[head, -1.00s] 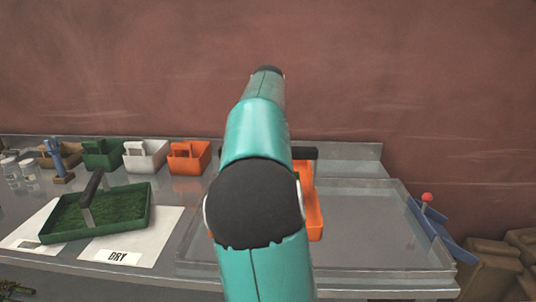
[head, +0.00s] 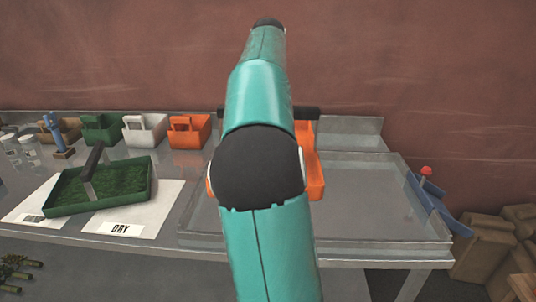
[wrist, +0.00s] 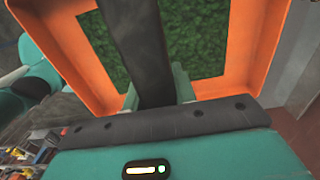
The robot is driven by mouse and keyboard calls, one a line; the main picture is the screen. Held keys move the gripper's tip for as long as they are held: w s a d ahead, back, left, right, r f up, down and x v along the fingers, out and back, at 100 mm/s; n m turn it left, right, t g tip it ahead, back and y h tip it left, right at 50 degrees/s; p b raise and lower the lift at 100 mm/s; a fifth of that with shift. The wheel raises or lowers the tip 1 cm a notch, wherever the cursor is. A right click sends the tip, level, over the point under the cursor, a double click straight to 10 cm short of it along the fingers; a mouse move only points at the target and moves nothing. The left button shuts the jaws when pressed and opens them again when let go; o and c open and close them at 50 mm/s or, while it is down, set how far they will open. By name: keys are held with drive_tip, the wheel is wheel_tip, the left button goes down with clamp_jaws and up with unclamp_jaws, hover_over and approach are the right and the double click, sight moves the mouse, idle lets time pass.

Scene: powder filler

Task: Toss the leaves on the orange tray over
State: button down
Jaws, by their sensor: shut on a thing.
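The orange tray (head: 317,180) shows in the head view behind my arm, which hides most of it. In the wrist view the orange tray (wrist: 262,52) fills the upper part, with green leaves (wrist: 205,35) lying across its floor. A dark handle (wrist: 140,45) runs over the tray. My gripper (wrist: 157,92) is shut on this handle, its teal fingers on either side. In the head view my gripper is hidden behind my arm. Whether the tray touches the bench below cannot be told.
A green tray (head: 150,186) of leaves with a dark handle sits on white sheets at left, by a DRY label (head: 121,229). Orange (head: 188,133), white and green caddies line the back. A clear shallow bin (head: 385,235) lies at right, beside a red-knobbed lever (head: 426,171).

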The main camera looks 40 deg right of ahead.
wheel_tip(320, 180, down, 3)
drive_tip(key=shift+f, duration=0.1)
wheel_tip(320, 180, up, 7)
drive_tip(key=shift+f, duration=3.6)
drive_tip(key=shift+r, duration=0.1)
